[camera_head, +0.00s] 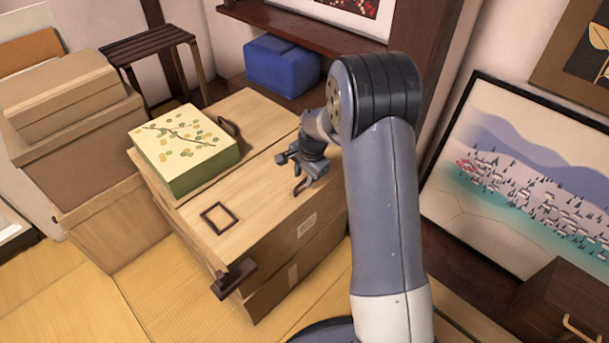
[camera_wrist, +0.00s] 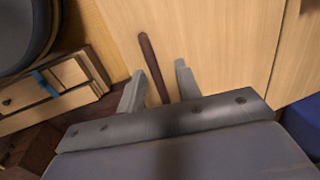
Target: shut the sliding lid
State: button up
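A light wooden box (camera_head: 262,205) stands in the middle of the head view. Its flat top has a seam across it, and the near panel, which looks like the sliding lid (camera_head: 255,190), carries a dark square frame (camera_head: 220,218). A dark bar handle (camera_head: 299,187) is by my gripper (camera_head: 300,172). In the wrist view my gripper (camera_wrist: 158,78) is open, with the dark bar (camera_wrist: 152,62) between its two fingers and gaps on both sides. I cannot tell its height above the lid. Whether the lid is fully shut is unclear.
A green patterned box (camera_head: 186,148) sits on the far part of the top, near another dark handle (camera_head: 229,127). A dark handle (camera_head: 233,277) sticks out at the near corner. Cardboard boxes (camera_head: 75,135) stand left, a blue box (camera_head: 282,66) behind, a framed picture (camera_head: 530,180) right.

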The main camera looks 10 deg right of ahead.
notch_tip(320, 180, up, 11)
jog(key=s+d+p, duration=0.1)
jog(key=p, duration=0.1)
jog(key=shift+s+d+f, duration=0.15)
jog(key=shift+s+f, duration=0.05)
jog(key=shift+s, duration=0.2)
jog(key=b, duration=0.2)
send_over(312, 194)
jog(key=w+a, duration=0.2)
notch_tip(312, 194, down, 11)
jog(key=shift+w+d, duration=0.1)
jog(key=shift+w, duration=0.05)
jog(key=shift+s+d+r+b, duration=0.15)
jog(key=shift+s+d+b, duration=0.35)
jog(key=shift+s+d, duration=0.75)
jog(key=shift+s, duration=0.4)
jog(key=shift+r, duration=0.15)
